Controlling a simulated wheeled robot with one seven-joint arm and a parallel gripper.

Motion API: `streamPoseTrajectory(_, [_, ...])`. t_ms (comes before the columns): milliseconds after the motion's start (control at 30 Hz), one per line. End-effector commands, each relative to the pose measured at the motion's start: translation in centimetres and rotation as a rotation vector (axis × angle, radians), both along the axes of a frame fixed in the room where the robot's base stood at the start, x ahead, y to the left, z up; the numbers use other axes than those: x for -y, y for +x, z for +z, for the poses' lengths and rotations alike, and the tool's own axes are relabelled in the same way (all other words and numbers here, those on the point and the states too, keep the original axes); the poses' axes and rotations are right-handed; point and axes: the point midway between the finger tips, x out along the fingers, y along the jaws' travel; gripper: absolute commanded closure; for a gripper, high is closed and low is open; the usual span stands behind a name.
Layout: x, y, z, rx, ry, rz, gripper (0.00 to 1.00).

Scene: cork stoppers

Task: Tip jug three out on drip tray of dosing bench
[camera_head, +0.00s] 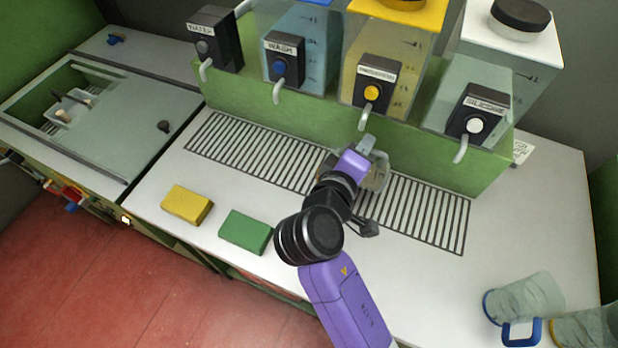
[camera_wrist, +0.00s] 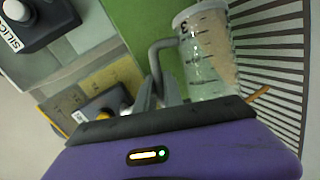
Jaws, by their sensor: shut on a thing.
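A clear graduated jug (camera_head: 377,176) is over the slatted drip tray (camera_head: 420,214), below the yellow-lidded dispenser. My gripper (camera_head: 366,150) is at it and partly covers it. In the wrist view the jug (camera_wrist: 208,55) shows dark marks, a figure that looks like 3, and a tan area along one side. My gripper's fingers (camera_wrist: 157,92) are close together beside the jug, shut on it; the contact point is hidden.
A yellow block (camera_head: 187,204) and a green block (camera_head: 246,232) lie at the front left. A blue-handled jug (camera_head: 525,300) and another jug (camera_head: 585,328) are at the right front.

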Motion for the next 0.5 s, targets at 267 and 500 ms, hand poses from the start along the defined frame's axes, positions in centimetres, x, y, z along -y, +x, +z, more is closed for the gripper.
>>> streamPoseTrajectory(267, [-0.45,0.06,0.03,0.0,-0.023,0.0,1.0])
streamPoseTrajectory(500, [-1.01,0.11,-0.07,-0.003,-0.05,0.0,1.0])
